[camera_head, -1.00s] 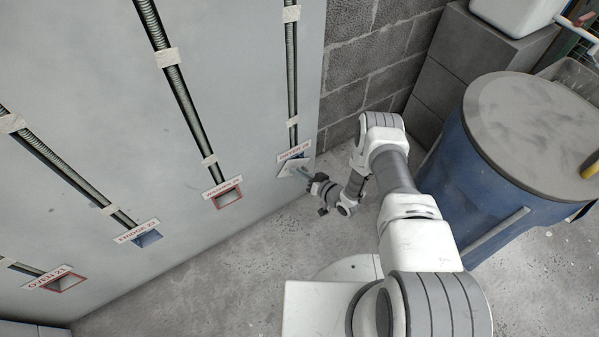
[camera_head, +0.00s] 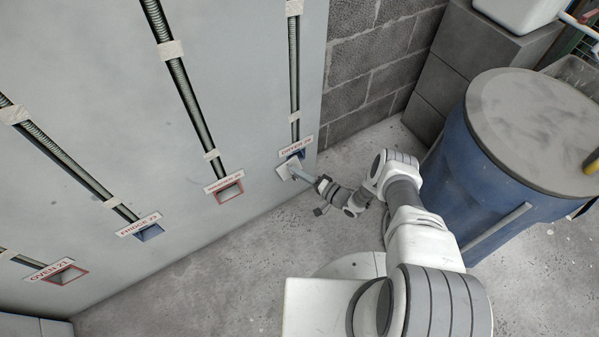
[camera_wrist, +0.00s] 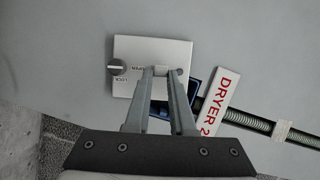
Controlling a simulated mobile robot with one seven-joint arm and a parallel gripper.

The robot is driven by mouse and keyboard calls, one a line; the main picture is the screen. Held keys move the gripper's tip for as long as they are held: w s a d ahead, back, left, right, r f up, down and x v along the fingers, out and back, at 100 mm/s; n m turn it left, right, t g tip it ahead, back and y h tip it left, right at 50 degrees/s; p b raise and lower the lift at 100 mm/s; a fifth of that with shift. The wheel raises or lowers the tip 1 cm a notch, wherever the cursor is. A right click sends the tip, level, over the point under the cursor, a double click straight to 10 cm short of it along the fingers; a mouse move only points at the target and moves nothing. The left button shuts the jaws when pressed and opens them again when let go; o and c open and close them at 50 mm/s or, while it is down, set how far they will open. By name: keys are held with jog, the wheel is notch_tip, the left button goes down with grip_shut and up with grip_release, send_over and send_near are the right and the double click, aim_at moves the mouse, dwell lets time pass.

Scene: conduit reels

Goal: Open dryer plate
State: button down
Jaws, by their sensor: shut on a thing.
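The dryer plate (camera_wrist: 130,52) is a pale square plate with a round knob and small lettering, in the middle of the wrist view. It sits off to one side of a blue-edged box (camera_wrist: 203,103), covering only part of it. A white label reading "DRYER 2" in red (camera_wrist: 217,103) lies beside it. In the head view the plate (camera_head: 286,170) is below the dryer label (camera_head: 295,148), with blue showing behind it. My gripper (camera_wrist: 168,72) is shut on a small tab on the plate; its fingers hide part of the tab.
Other labelled boxes line the grey wall to the left: a red-framed one (camera_head: 229,192), the fridge box (camera_head: 150,232) and the oven box (camera_head: 65,275). A blue barrel (camera_head: 500,170) stands right of my arm. Bare floor lies below the wall.

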jog(key=shift+m, duration=0.3)
jog(key=shift+a, duration=0.1)
jog(key=c, duration=0.8)
grip_release()
jog(key=shift+o, duration=0.2)
